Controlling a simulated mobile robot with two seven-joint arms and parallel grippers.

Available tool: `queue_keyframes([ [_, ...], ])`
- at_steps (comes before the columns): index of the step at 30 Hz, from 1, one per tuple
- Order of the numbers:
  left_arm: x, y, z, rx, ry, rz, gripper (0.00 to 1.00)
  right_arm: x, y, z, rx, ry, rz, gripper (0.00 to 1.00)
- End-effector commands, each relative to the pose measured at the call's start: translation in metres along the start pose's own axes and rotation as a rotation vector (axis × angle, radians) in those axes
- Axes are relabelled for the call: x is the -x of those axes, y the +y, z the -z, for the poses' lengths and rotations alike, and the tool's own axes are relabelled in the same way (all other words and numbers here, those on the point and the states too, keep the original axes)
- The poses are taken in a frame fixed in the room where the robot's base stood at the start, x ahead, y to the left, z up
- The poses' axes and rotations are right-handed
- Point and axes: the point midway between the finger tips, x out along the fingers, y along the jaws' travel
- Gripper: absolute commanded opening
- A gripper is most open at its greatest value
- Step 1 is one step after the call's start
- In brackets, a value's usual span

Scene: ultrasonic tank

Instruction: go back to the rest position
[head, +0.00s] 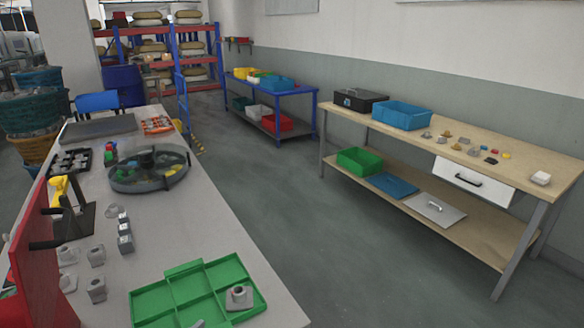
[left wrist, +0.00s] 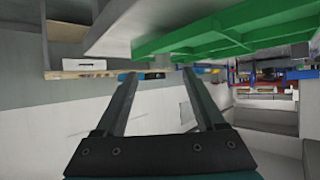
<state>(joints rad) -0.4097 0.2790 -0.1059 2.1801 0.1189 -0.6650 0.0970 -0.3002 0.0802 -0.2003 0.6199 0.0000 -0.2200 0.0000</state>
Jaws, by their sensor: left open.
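My left gripper (left wrist: 158,85) shows only in the left wrist view. Its two dark fingers are spread apart with nothing between them. That view looks upside down, with the green compartment tray (left wrist: 215,35) along its top, apart from the fingers. In the head view the green tray (head: 190,296) lies at the front of the near grey table (head: 225,225), with a grey metal part (head: 239,297) in its right compartment. Neither of my arms shows in the head view, and my right gripper is in neither view.
The near table also holds a round grey tray (head: 148,170), several grey metal parts (head: 124,228), a black rack (head: 71,162) and a red panel (head: 42,260). A wooden workbench (head: 480,131) stands at right and a blue table (head: 270,90) behind. The floor (head: 265,190) between is clear.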

Motion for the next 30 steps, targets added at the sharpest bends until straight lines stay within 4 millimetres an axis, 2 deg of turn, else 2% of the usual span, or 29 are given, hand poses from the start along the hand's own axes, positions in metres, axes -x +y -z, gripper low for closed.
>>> queue_keyframes([
  [9,0.052,0.02,-0.07,-0.007,-0.404,0.024,0.71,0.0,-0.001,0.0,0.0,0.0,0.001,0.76],
  [21,0.124,0.034,-0.119,0.0,-0.758,0.032,0.71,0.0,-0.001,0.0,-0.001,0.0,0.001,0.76],
  [30,0.079,0.035,-0.181,-0.003,-0.796,0.025,0.71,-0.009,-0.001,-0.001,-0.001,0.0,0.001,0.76],
])
